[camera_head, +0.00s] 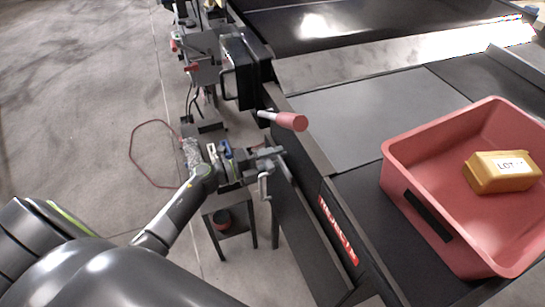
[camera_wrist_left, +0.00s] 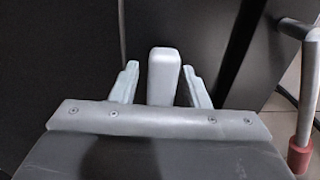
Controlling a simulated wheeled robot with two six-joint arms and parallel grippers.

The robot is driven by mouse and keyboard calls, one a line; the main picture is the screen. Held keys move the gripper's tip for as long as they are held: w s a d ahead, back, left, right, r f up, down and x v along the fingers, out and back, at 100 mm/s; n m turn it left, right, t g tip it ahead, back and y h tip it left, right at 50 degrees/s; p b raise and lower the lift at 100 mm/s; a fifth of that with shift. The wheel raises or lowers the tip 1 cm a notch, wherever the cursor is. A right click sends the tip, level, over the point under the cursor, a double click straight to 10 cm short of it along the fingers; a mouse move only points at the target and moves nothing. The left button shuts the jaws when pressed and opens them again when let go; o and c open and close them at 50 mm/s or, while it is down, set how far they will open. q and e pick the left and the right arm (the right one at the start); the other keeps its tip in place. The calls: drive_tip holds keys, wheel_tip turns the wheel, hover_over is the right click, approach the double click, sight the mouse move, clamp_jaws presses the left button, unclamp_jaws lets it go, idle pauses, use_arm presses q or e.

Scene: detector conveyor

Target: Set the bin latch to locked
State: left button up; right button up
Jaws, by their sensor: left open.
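My left gripper (camera_head: 270,160) is open beside the dark side panel of the conveyor, below the red-tipped handle. In the left wrist view, a light grey upright lever or tab (camera_wrist_left: 163,75) stands between its two fingers (camera_wrist_left: 163,85), with a gap visible on each side. This grey piece looks like the latch, but no marking shows its locked or unlocked position. In the head view the gripper largely hides it. My right gripper is not in view.
A handle with a red grip (camera_head: 291,121) sticks out above my left gripper; a red-ended bar (camera_wrist_left: 300,155) shows at right in the wrist view. A red bin (camera_head: 425,210) holding a yellow box (camera_head: 500,172) stands on the conveyor. A small dark stand (camera_head: 232,228) is below.

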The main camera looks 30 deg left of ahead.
use_arm(q)
clamp_jaws()
drive_tip(key=shift+f, duration=0.1)
drive_tip(key=m+b, duration=0.3)
drive_tip(key=shift+f, duration=0.15)
drive_tip(key=m+b, duration=0.4)
drive_tip(key=shift+m, duration=0.4)
drive_tip(key=m+b, duration=0.7)
drive_tip(key=shift+m+b, duration=1.4)
drive_tip(key=shift+m, duration=0.2)
unclamp_jaws()
drive_tip(key=shift+r, duration=0.2)
